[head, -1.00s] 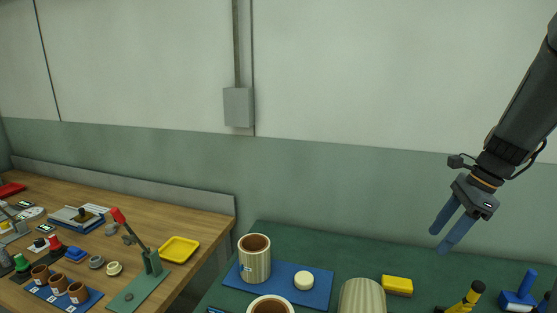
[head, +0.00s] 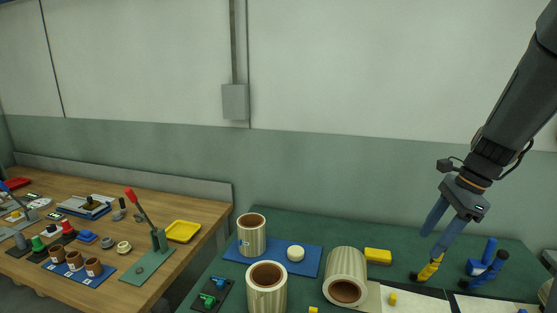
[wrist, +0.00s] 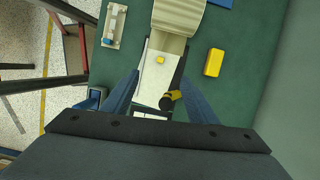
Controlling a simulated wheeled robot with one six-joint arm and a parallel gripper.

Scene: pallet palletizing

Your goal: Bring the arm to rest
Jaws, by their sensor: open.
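My arm comes in from the upper right of the head view. My gripper (head: 436,237) has its two blue fingers apart and pointing down over the right part of the green table (head: 215,290). Nothing shows between the fingers. In the head view the fingertips overlap a yellow and black tool (head: 428,270); I cannot tell the exact height above it. The wrist view shows the blue fingers (wrist: 150,95) spread wide, with the tool's dark handle and yellow end (wrist: 171,99) below them.
Ribbed cream cylinders with brown cores (head: 252,235) stand on the green table, and one lies on its side (head: 345,276). A wooden bench (head: 205,213) stands at left, the wall behind.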

